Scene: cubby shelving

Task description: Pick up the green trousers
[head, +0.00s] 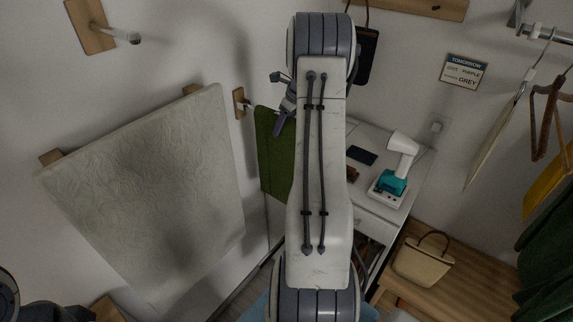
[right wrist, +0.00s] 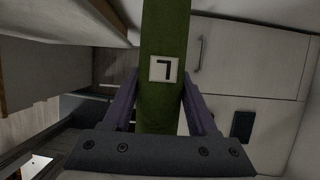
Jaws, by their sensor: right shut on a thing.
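The green trousers (head: 270,158) hang folded by the wall peg (head: 240,103), just left of my right forearm in the head view, which hides part of them. My right gripper (head: 283,120) is at their upper part. In the right wrist view the green trousers (right wrist: 165,115) run as a vertical strip between the two fingers of my right gripper (right wrist: 160,88), which is shut on them. A white tag with a dark mark (right wrist: 164,69) shows on the cloth. My left gripper is not in view; only dark arm parts show at the lower left.
A large pale board-like cloth (head: 150,180) hangs at left. A white desk (head: 415,175) with a white and teal device (head: 392,180) stands right of my arm. A beige handbag (head: 422,262) rests on a wooden bench. Hangers with clothes (head: 545,115) hang at far right.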

